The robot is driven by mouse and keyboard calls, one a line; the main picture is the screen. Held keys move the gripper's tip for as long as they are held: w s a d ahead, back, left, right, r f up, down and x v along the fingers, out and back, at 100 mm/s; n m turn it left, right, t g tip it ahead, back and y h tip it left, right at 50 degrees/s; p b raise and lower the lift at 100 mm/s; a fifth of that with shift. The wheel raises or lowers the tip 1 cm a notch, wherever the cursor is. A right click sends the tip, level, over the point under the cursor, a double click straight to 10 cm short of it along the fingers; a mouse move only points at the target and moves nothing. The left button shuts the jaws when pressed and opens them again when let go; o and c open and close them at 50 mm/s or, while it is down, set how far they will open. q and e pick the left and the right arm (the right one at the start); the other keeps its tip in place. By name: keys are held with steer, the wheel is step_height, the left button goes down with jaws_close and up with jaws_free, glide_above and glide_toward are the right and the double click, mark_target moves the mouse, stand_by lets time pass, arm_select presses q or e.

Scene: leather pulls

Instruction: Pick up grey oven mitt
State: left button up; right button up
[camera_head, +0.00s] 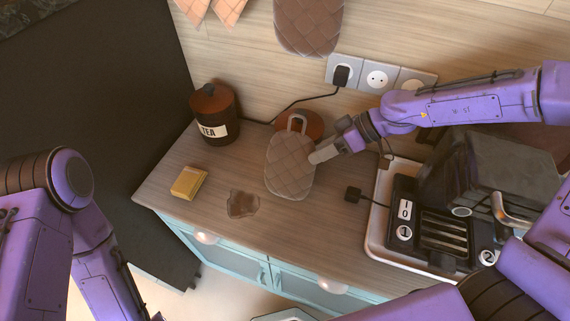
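The grey oven mitt (289,168) has a quilted diamond pattern and a pale hanging loop at its top. It is over the middle of the wooden counter, its loop in front of a reddish-brown round thing. My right gripper (317,156) reaches in from the right, its fingertip end overlapping the mitt's right edge. Only one pale finger shows clearly, so I cannot tell if it is shut on the mitt. I cannot tell whether the mitt rests on the counter or is raised. My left arm shows at the left; its gripper is out of view.
A brown TEA canister (213,115) stands at the back left. A yellow block (188,183) and a brown flat piece (242,205) lie on the counter (200,215). A brown mitt (308,25) hangs above.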

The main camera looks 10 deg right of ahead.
mark_target(291, 160)
steer(key=x, duration=0.2)
steer(key=shift+w+a+f, duration=0.1)
steer(key=shift+a+f, duration=0.05)
steer(key=shift+a, duration=0.15)
steer(key=shift+w+a+f, duration=0.15)
steer(key=shift+a+f, duration=0.15)
jaws_close()
steer(key=shift+r, duration=0.1)
steer(key=shift+r, duration=0.1)
